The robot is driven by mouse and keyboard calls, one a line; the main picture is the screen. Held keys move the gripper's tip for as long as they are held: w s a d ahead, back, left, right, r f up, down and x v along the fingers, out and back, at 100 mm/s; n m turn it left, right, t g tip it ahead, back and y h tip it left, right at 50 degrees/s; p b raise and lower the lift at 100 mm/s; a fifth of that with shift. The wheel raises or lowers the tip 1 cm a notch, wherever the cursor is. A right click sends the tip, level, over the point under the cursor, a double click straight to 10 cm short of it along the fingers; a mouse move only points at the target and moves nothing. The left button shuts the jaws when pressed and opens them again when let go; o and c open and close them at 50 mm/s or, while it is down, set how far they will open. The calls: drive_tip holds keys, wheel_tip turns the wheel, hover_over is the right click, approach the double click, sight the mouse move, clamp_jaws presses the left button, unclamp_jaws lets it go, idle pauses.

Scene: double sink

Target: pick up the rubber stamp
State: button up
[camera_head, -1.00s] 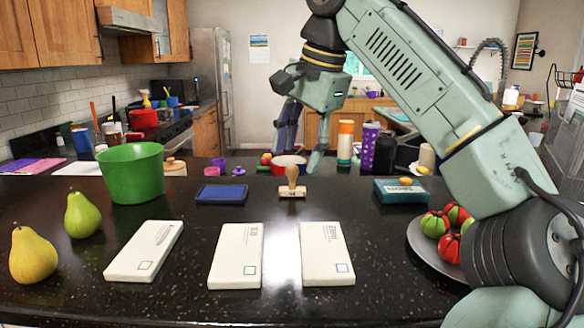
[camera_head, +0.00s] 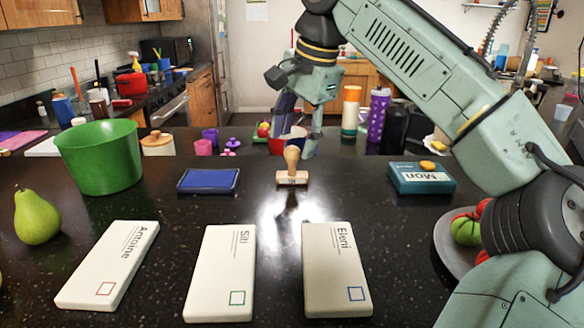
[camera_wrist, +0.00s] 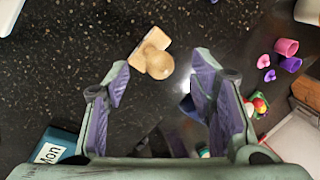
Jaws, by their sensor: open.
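The rubber stamp (camera_head: 292,170) stands upright on the dark counter, with a wooden block base and a rounded wooden handle. In the wrist view the stamp (camera_wrist: 153,58) shows from above, just beyond the fingertips and between their lines, nearer the left finger. My gripper (camera_head: 298,142) is above and behind the stamp in the head view, close to its handle in the picture. Its purple-padded fingers (camera_wrist: 160,82) are spread apart with nothing between them. I cannot tell the exact height gap to the handle.
A blue ink pad (camera_head: 208,180) lies left of the stamp. A teal box (camera_head: 422,178) stands right, a green pot (camera_head: 100,158) left, a fruit plate (camera_head: 452,250) near my arm. Counter around the stamp is clear.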

sight(294, 148)
drive_tip(key=x, duration=0.2)
drive_tip(key=p+x, duration=0.1)
drive_tip(key=x, duration=0.2)
drive_tip(key=shift+w+d, duration=0.1)
drive_tip(key=shift+d, duration=0.1)
drive_tip(key=shift+c, duration=0.4)
clamp_jaws()
